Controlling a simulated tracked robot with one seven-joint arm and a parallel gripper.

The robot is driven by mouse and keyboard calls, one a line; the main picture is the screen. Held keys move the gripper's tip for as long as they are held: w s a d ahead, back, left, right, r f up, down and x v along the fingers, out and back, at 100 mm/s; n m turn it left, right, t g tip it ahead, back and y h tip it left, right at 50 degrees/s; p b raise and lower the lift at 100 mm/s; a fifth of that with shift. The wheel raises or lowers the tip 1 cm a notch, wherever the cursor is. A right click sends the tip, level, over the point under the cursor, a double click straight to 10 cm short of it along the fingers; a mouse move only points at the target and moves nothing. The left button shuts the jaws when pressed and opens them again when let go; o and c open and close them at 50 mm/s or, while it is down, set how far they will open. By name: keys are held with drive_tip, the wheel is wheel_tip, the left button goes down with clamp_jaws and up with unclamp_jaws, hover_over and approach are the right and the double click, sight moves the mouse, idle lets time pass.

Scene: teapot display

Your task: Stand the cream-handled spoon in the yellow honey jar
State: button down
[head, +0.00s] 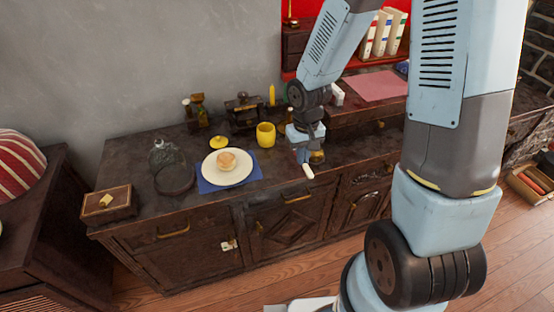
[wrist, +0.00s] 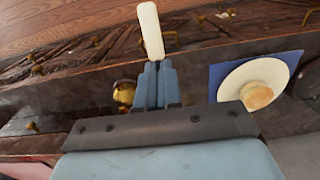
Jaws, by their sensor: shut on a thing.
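My gripper (head: 303,156) is over the sideboard near its front edge, to the right of the yellow honey jar. It is shut on the cream-handled spoon (head: 308,171), whose pale handle sticks out past the fingertips. In the wrist view the shut fingers (wrist: 158,80) grip the spoon's cream handle (wrist: 151,30); the rest of the spoon is hidden. The yellow honey jar (head: 265,134) stands upright and apart from the gripper, behind and right of the plate. I cannot make out the jar in the wrist view.
A white plate (head: 211,176) with a bun (head: 227,160) lies on a blue napkin (head: 256,172). A yellow lid (head: 219,142), a glass dome (head: 163,157) and a wooden box (head: 108,206) are to the left. A small brassy object (head: 317,158) stands close beside my gripper.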

drive_tip(key=w+a+f, duration=0.4)
drive_tip(key=w, duration=0.4)
hover_over(278, 164)
drive_tip(key=s, duration=0.1)
drive_tip(key=f, duration=0.4)
drive_tip(key=shift+s+d+f, duration=0.15)
drive_tip(key=shift+d, duration=0.15)
drive_tip(key=shift+w+a+f, duration=0.2)
drive_tip(key=shift+w+f, duration=0.35)
drive_tip(key=shift+f, duration=1.75)
drive_tip(key=c, duration=1.3)
unclamp_jaws()
drive_tip(key=shift+w, duration=0.1)
